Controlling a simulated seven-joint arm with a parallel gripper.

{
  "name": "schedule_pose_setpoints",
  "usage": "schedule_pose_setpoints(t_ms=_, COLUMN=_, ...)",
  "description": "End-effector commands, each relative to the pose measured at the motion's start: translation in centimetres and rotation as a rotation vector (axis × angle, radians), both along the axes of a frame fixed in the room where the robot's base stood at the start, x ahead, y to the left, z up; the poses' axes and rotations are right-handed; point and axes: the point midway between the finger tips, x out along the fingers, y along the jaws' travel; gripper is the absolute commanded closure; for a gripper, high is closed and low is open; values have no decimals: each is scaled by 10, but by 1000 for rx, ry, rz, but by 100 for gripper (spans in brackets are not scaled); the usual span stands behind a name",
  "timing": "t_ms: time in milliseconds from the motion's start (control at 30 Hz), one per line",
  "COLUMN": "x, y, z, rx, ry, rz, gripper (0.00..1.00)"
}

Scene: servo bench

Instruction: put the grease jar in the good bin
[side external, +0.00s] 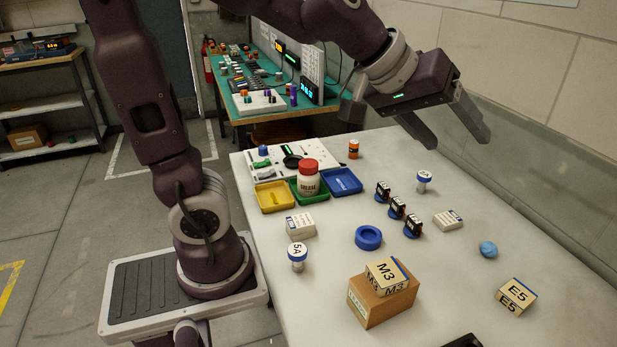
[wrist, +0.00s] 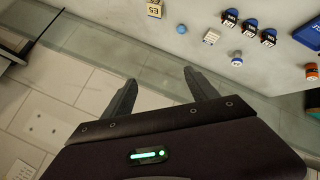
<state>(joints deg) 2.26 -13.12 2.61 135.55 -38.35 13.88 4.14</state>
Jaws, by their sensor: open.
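The grease jar (side external: 308,184) is white with a red lid and a "GREASE" label. It stands upright in the green bin (side external: 311,199), the middle one of three small bins in the side view. The yellow bin (side external: 272,198) is to its left and the blue bin (side external: 343,182) to its right. I cannot read which bin is marked good. My gripper (side external: 460,142) is open and empty, raised above the far right of the bench, well away from the jar. Its fingers also show in the wrist view (wrist: 159,80), where the jar is not visible.
Three small servos (side external: 397,207) stand in a row right of the bins. A blue ring (side external: 368,237), a cardboard box (side external: 382,304) with an M3 block on top, and an E5 block (side external: 516,297) are nearer. An orange cylinder (side external: 353,149) stands behind the bins.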

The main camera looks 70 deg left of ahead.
Motion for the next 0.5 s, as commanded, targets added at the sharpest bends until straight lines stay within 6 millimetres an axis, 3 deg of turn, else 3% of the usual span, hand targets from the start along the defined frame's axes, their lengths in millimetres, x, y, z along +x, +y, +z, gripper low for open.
schedule_pose_setpoints(t_ms=33, x=-51, y=-14, z=3, rx=79, ry=22, rz=-140, gripper=33)
schedule_pose_setpoints(t_ms=100, x=-117, y=-15, z=-14, rx=219, ry=99, rz=-281, gripper=33)
schedule_pose_setpoints(t_ms=200, x=-179, y=5, z=-38, rx=384, ry=199, rz=-362, gripper=33)
schedule_pose_setpoints(t_ms=300, x=-205, y=20, z=-49, rx=466, ry=255, rz=-379, gripper=33)
schedule_pose_setpoints(t_ms=500, x=-210, y=23, z=-52, rx=482, ry=271, rz=-382, gripper=33)
